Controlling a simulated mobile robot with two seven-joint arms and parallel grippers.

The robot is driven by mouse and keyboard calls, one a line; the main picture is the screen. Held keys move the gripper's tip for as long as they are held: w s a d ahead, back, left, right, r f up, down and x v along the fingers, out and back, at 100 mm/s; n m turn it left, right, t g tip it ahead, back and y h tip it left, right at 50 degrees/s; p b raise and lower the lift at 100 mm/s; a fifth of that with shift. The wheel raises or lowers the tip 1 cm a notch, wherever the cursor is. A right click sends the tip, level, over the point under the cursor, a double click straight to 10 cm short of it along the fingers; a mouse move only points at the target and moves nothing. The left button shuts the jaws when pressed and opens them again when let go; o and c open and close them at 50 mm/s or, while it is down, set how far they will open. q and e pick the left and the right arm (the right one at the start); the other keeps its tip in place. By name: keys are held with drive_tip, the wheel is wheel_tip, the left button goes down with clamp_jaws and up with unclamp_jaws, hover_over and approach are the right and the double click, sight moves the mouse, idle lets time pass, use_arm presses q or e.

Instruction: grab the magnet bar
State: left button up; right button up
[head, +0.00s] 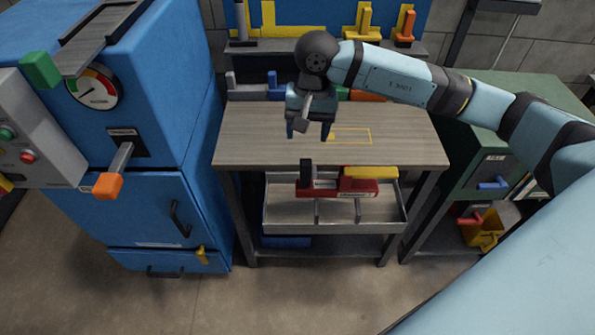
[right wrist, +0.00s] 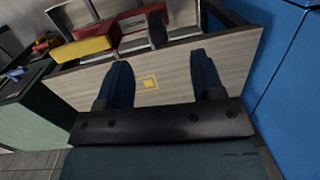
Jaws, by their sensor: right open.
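A red bar (head: 337,188) with a black upright (head: 306,172) at its left end and a yellow bar-shaped part (head: 370,172) at its right lies across the pulled-out drawer. It looks like the magnet bar, but I cannot tell for sure. In the right wrist view the red part (right wrist: 117,26) and the yellow part (right wrist: 82,48) show at the top left. My right gripper (head: 308,131) is open and empty, fingers down, over the left-middle of the workbench top, farther back than the drawer. Its two fingers (right wrist: 162,80) stand wide apart in the wrist view. My left gripper is not in view.
The grey drawer (head: 285,218) sticks out below the workbench (head: 260,150), whose top is bare around a yellow marked rectangle (head: 350,136). A blue cabinet (head: 150,190) with an orange-tipped lever (head: 107,186) stands left. A green cabinet (head: 480,155) stands right.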

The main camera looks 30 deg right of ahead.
sight(306, 161)
drive_tip(key=shift+h, duration=0.7)
drive_tip(key=f, duration=0.2)
drive_tip(key=d+f, duration=0.1)
drive_tip(key=f, duration=0.1)
drive_tip(key=w+f+p, duration=0.1)
drive_tip(key=f, duration=0.2)
drive_tip(key=shift+w+d+f, duration=0.1)
drive_tip(key=shift+d, duration=0.2)
drive_tip(key=f, duration=0.1)
drive_tip(key=f+p, duration=0.1)
drive_tip(key=f, duration=0.3)
drive_tip(key=shift+a, duration=0.4)
drive_tip(key=shift+w+f, duration=0.1)
drive_tip(key=shift+f, duration=0.15)
drive_tip(key=shift+c, duration=0.4)
clamp_jaws()
